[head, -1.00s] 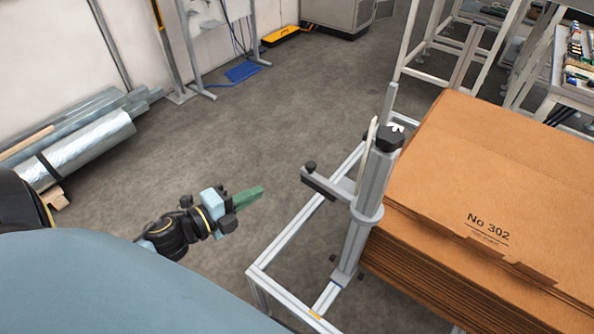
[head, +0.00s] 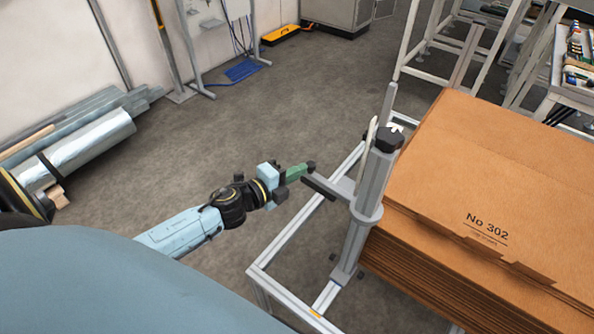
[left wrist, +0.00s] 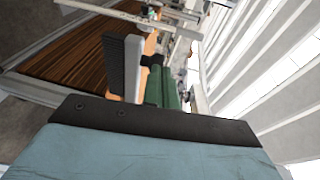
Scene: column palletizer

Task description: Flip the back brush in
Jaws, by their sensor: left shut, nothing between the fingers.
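A grey post (head: 368,210) with a black cap stands on an aluminium frame beside the cardboard stack. My right gripper is not in view.
The cardboard stack (head: 490,190) marked No 302 fills the right side. Foil-wrapped rolls (head: 90,140) lie at the far left. The grey floor (head: 240,120) between is clear.

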